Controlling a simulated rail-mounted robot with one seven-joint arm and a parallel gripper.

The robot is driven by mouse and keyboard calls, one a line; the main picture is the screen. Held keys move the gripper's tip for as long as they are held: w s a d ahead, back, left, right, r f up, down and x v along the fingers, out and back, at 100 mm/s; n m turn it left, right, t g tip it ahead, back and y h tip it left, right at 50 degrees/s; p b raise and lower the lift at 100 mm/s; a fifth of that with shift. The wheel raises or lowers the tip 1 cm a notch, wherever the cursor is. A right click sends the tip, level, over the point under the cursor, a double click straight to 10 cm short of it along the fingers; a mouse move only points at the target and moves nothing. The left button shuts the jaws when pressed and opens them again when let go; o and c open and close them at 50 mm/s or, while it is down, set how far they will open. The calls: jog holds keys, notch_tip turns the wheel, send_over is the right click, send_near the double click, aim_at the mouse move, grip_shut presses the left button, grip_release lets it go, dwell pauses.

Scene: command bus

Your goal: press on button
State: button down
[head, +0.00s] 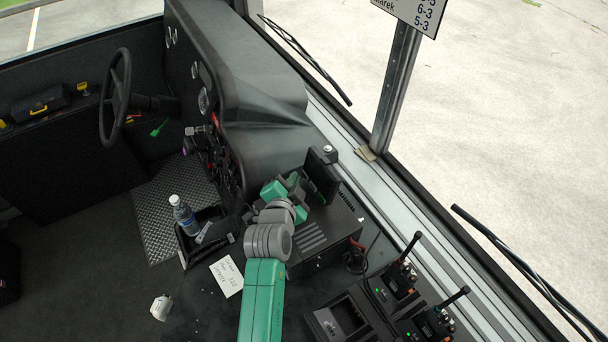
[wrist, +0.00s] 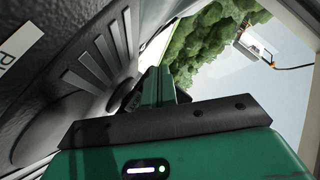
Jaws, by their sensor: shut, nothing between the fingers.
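My gripper (wrist: 158,85) is shut and empty in the wrist view, its green fingers close together beyond the dark bar of the hand. In the head view the green and grey arm reaches up from the bottom to a black box with a small screen (head: 321,174), and the hand is over or beside this box. The fingertips are hard to make out there. I cannot pick out the button for certain in either view; the hand may hide it. In the wrist view a dark textured surface with slats (wrist: 100,62) lies left of the fingers.
A dashboard (head: 226,165) with several controls and a steering wheel (head: 115,97) stand at the left. Two radios (head: 402,277) (head: 434,323) with antennas stand at right. The windscreen borders the right.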

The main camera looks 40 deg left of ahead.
jog(key=shift+w+d, duration=0.1)
jog(key=shift+w, duration=0.1)
jog(key=shift+w+d+f, duration=0.1)
jog(key=shift+w+f, duration=0.05)
jog(key=shift+w, duration=0.15)
dwell(0.5)
jog(key=shift+s, duration=0.15)
jog(key=shift+s+a+r, duration=0.2)
jog(key=shift+s+a, duration=0.05)
jog(key=shift+s, duration=0.25)
jog(key=shift+s+a+r, duration=0.2)
jog(key=shift+s+a, duration=0.1)
jog(key=shift+s, duration=0.45)
jog(key=shift+s+a+r, duration=0.2)
jog(key=shift+s+a, duration=0.15)
jog(key=shift+s, duration=0.4)
jog(key=shift+s+a+r, duration=0.2)
jog(key=shift+s+a, duration=0.1)
jog(key=shift+s, duration=0.45)
jog(key=shift+r, duration=0.1)
